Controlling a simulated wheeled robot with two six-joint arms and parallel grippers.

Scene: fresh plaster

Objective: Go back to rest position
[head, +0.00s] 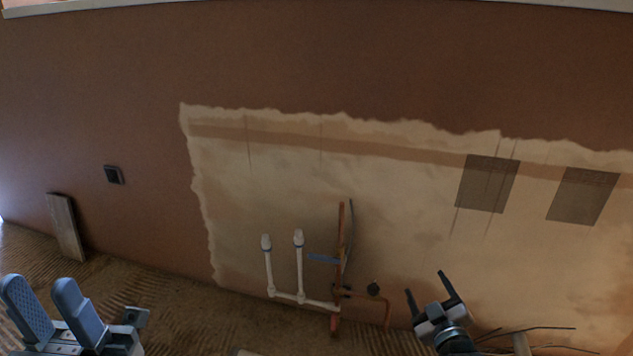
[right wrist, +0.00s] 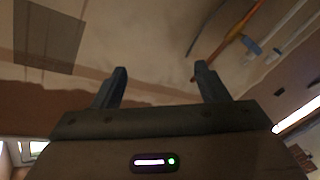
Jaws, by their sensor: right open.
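My left gripper (head: 38,283) is at the bottom left of the head view. Its two blue-grey fingers stand apart with an empty gap between them. My right gripper (head: 425,283) is at the lower right of the head view, in front of the bare plaster patch. Its two dark fingers are spread and point up, with nothing between them. In the right wrist view its fingers (right wrist: 163,78) are also apart and empty.
A pale patch (head: 390,210) covers part of the brown wall. White pipes (head: 299,265) and copper pipes (head: 340,240) rise low on it. Two grey-brown mesh squares (head: 488,184) are at right. A board (head: 65,227) leans on the wall at left. A dark wall box (head: 114,175) is above it.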

